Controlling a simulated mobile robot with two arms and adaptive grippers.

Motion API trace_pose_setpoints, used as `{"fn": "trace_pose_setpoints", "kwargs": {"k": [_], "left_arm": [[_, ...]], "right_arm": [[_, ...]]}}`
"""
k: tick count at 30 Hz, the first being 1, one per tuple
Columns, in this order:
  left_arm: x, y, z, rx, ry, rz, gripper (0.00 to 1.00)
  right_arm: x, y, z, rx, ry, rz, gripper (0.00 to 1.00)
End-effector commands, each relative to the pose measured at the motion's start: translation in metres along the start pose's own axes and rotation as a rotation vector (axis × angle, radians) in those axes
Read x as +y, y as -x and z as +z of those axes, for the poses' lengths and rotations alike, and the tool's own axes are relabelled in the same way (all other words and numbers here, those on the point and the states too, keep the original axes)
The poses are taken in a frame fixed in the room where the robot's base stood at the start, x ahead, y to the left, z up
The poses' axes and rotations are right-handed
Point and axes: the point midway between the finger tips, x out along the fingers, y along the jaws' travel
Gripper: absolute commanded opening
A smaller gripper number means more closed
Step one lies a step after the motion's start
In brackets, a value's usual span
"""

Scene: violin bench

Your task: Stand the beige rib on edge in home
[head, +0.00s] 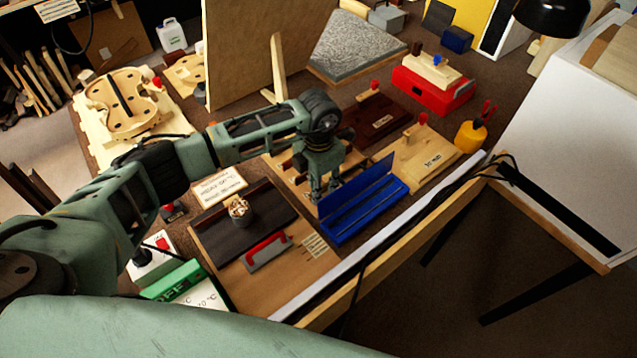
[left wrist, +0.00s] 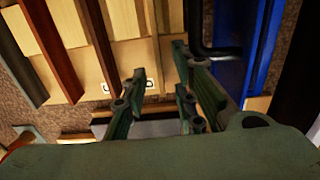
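My left gripper (head: 325,187) reaches down over a pale wooden board (head: 289,183), just behind the open blue case (head: 362,205). In the left wrist view the gripper (left wrist: 158,98) has its fingers spread apart, with no object clearly held between them. Beyond the fingers, that view shows the pale board with upright dark brown strips (left wrist: 47,45) and small letter labels near its edge. Several pale wooden pieces lie there, but I cannot tell which one is the beige rib. The arm hides much of the board in the head view. My right gripper is not in view.
A dark mat (head: 225,232) with a small pot and a red-handled tool (head: 267,251) lie in front. A large upright panel (head: 242,60) stands behind the arm. A red box (head: 432,92) and a yellow cup (head: 470,136) are at the right.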

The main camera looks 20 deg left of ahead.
Motion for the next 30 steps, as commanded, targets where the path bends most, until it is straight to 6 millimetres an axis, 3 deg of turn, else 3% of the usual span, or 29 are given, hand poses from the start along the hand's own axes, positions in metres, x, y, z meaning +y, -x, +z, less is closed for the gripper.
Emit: {"fn": "trace_pose_setpoints", "kwargs": {"k": [5,21,30], "left_arm": [[-0.001,0.008,0.001,-0.002,-0.002,-0.001,0.27],[0.001,0.108,0.001,-0.002,0.0,0.001,0.27],[0.0,0.12,0.0,-0.001,0.001,0.0,0.27]], "right_arm": [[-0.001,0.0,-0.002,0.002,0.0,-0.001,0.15],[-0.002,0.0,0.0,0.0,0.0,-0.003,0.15],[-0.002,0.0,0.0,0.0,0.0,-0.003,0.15]]}}
